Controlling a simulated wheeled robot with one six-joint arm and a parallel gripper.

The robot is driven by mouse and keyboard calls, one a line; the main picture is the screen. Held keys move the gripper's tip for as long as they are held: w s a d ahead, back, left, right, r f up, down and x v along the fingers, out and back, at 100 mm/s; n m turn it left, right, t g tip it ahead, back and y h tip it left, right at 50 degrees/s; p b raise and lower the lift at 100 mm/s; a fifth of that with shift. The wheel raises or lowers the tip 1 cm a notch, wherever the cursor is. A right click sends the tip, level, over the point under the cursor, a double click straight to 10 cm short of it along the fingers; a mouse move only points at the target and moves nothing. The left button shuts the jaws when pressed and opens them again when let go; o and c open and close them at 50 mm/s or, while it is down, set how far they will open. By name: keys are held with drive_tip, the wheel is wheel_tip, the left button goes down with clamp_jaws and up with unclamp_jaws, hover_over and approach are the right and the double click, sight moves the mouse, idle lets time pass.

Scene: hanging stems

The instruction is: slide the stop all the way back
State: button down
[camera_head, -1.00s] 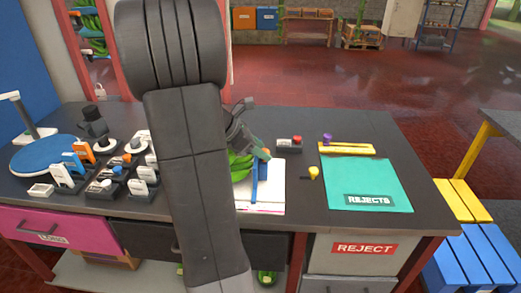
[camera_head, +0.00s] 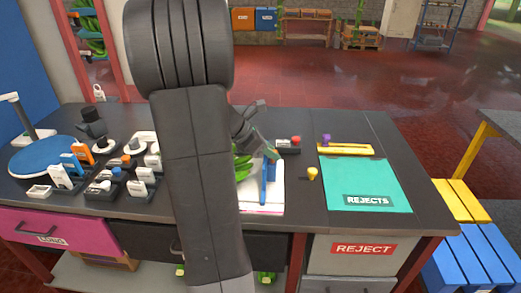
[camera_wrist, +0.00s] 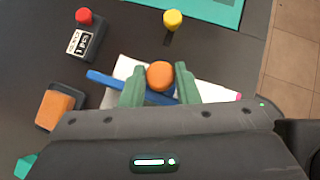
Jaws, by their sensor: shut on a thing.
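The stop looks to be the blue bar (camera_head: 269,182) with a round orange knob, lying across the white board (camera_head: 252,208) near its right edge. In the wrist view, the orange knob (camera_wrist: 160,75) sits between the green fingers of my gripper (camera_wrist: 160,88), which is shut on it. The blue bar (camera_wrist: 105,81) runs past the fingers there. In the head view, my gripper (camera_head: 269,150) is at the bar's far end and my arm hides much of the board. Green bananas (camera_head: 243,166) show on the board left of the bar.
A box with a red button (camera_head: 289,145) stands behind the board's right side. A yellow knob (camera_head: 312,174) stands just right of the board. The teal REJECTS mat (camera_head: 366,170) and a yellow tray (camera_head: 345,149) lie further right. Several small holders (camera_head: 105,190) crowd the left.

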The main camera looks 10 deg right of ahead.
drive_tip(key=shift+s+d, duration=0.25)
drive_tip(key=shift+d, duration=0.7)
drive_tip(key=c, duration=1.1)
unclamp_jaws()
drive_tip(key=shift+a+r, duration=0.1)
drive_tip(key=shift+a, duration=0.05)
drive_tip(key=p+v, duration=0.1)
drive_tip(key=v, duration=1.2)
drive_tip(key=shift+a+r, duration=0.15)
drive_tip(key=shift+r, duration=0.1)
drive_tip(key=shift+f, duration=0.1)
